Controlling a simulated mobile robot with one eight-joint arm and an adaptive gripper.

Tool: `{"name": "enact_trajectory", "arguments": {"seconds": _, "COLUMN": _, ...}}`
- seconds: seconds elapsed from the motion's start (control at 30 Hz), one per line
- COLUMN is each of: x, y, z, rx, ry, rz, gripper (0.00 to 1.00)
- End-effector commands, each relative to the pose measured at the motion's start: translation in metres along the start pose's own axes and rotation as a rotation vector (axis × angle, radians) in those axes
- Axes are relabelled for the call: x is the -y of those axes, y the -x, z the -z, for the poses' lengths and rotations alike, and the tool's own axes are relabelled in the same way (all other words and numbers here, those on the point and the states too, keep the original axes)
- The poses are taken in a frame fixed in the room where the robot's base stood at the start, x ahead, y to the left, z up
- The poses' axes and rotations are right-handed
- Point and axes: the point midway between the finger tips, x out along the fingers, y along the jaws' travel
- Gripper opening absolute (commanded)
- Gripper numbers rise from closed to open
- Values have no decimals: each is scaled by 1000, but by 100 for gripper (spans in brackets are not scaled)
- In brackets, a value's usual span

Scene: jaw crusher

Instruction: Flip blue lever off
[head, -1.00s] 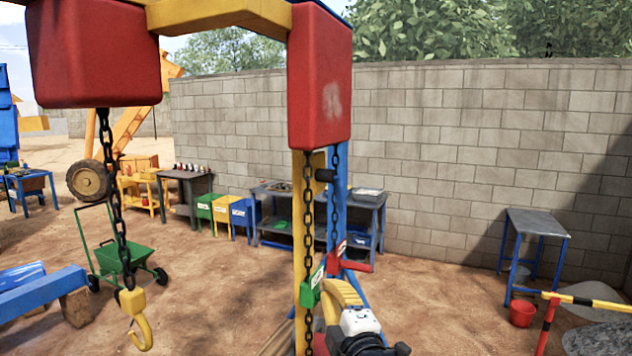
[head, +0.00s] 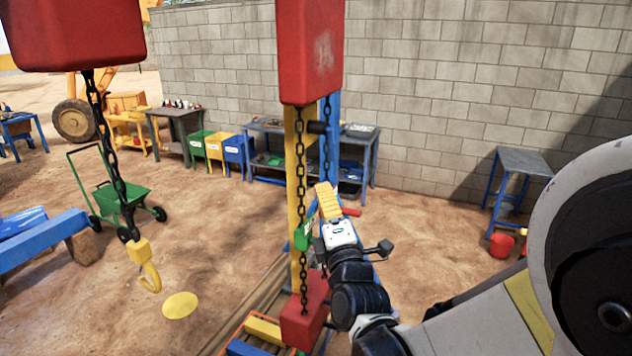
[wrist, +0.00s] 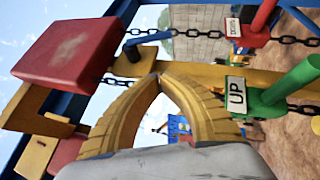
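In the wrist view a short dark blue rod (wrist: 150,38) sticks out from the yellow post, beyond my fingertips; it may be the blue lever. In the head view a dark stub (head: 318,127) on the same post seems to be this rod. My gripper (wrist: 160,77) has two ribbed yellow fingers that meet at their tips, with nothing seen between them. In the head view my gripper (head: 325,187) is beside the post, lower than the stub. Contact with the post cannot be told.
A green lever (wrist: 290,85) labelled UP and a red lever (wrist: 262,18) labelled DOWN are close to the right. Black chains (head: 300,180) hang along the yellow post (head: 291,150). A red block (head: 308,50) hangs above. Open sandy ground lies right of the post.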

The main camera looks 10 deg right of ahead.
Motion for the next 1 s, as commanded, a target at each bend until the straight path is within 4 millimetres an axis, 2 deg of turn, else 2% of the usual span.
{"name": "enact_trajectory", "arguments": {"seconds": 0.2, "x": -2, "y": -49, "z": 0, "rx": 0, "ry": 0, "rz": 0, "gripper": 0}}
{"name": "enact_trajectory", "arguments": {"seconds": 0.37, "x": -2, "y": -82, "z": 0, "rx": 0, "ry": 0, "rz": 0, "gripper": 0}}
{"name": "enact_trajectory", "arguments": {"seconds": 0.4, "x": -3, "y": -86, "z": -6, "rx": 2, "ry": 2, "rz": 0, "gripper": 0}}
{"name": "enact_trajectory", "arguments": {"seconds": 0.6, "x": -2, "y": -103, "z": -24, "rx": 2, "ry": 2, "rz": 0, "gripper": 0}}
{"name": "enact_trajectory", "arguments": {"seconds": 1.0, "x": 0, "y": -107, "z": -28, "rx": 0, "ry": -1, "rz": 0, "gripper": 0}}
